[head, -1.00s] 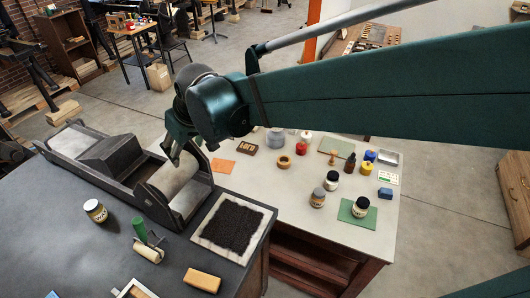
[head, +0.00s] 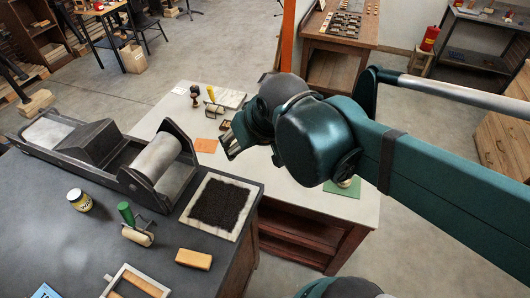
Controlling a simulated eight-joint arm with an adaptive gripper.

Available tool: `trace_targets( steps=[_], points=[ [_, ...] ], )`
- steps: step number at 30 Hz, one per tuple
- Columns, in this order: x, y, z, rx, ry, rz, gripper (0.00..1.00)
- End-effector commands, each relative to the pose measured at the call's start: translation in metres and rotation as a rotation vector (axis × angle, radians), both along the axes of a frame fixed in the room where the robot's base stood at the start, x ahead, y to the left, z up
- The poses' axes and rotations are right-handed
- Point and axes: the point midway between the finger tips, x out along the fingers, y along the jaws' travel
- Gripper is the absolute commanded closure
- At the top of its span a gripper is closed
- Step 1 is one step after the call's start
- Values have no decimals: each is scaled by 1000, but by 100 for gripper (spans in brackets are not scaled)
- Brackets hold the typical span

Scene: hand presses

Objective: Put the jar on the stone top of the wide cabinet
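A jar (head: 80,200) with a yellow label and pale lid stands upright on the dark top (head: 75,235) at the left. A pale, stone-like top (head: 185,100) lies on a dark red wooden cabinet (head: 300,235) beyond it; I cannot tell which is the wide cabinet. My gripper (head: 229,147) is above the near left part of the pale top, beside the orange sheet (head: 206,145). Its fingers are small and partly hidden by my arm; I cannot tell whether they hold anything.
On the dark top are a press with a big roller (head: 158,158), a black inked slab (head: 223,204), a green-handled roller (head: 137,236), a tan block (head: 194,259) and a wooden frame (head: 138,284). A stamp (head: 195,95) and a white slab (head: 229,97) lie on the pale top.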

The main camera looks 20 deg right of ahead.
Motion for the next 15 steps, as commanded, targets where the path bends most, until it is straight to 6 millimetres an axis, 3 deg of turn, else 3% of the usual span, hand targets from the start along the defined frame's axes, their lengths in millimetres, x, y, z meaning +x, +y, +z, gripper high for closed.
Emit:
trace_targets(
  steps=[7, 15],
  points=[
    [-34, -28, -12, 3, -19, -74, 48],
    [-47, -38, -18, 7, -27, -104, 48]
  ],
)
